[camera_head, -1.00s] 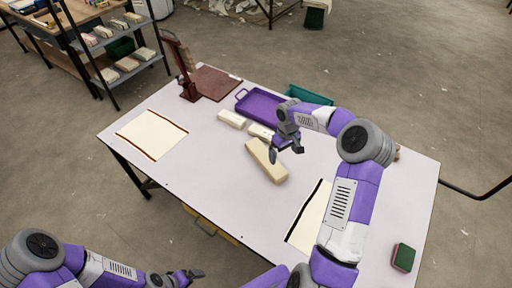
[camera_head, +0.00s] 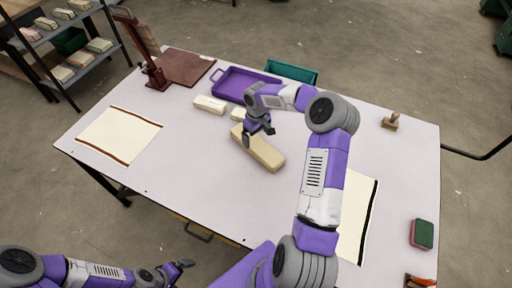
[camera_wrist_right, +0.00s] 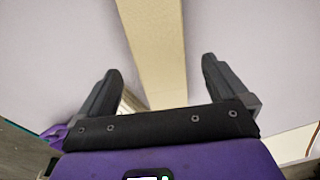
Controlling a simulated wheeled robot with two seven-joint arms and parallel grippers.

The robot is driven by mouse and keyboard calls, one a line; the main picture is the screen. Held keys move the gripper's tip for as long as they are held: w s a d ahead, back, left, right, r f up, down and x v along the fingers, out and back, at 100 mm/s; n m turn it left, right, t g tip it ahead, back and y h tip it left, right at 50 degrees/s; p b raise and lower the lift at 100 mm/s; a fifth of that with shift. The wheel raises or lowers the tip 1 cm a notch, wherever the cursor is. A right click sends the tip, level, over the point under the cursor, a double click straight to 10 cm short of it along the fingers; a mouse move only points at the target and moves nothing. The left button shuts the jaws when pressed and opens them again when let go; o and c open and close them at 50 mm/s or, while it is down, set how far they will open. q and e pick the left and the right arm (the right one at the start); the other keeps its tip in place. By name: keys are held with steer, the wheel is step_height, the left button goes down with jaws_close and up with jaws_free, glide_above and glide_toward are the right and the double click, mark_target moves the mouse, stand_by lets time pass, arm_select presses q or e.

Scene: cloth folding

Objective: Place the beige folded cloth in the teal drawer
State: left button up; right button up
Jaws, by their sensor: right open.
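The beige folded cloth (camera_head: 267,156) is a long thick strip lying slantwise on the white table. My right gripper (camera_head: 259,137) is open over its far part. In the right wrist view the cloth (camera_wrist_right: 155,45) runs between the two spread fingers (camera_wrist_right: 160,85), with a gap on each side; I cannot tell how high they are above the table.
A purple tray (camera_head: 235,84) lies left of the teal drawer. Two smaller pale blocks (camera_head: 210,104) lie near the cloth. A wooden stamp (camera_head: 390,122) and a green-and-pink block (camera_head: 421,233) are at right.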

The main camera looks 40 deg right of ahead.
mark_target(256, 143)
step_height(256, 143, down, 4)
steer(key=shift+w+f+b, duration=0.15)
steer(key=shift+f+b, duration=0.05)
steer(key=shift+b, duration=0.3)
steer(key=shift+c, duration=0.5)
steer(key=c, duration=1.2)
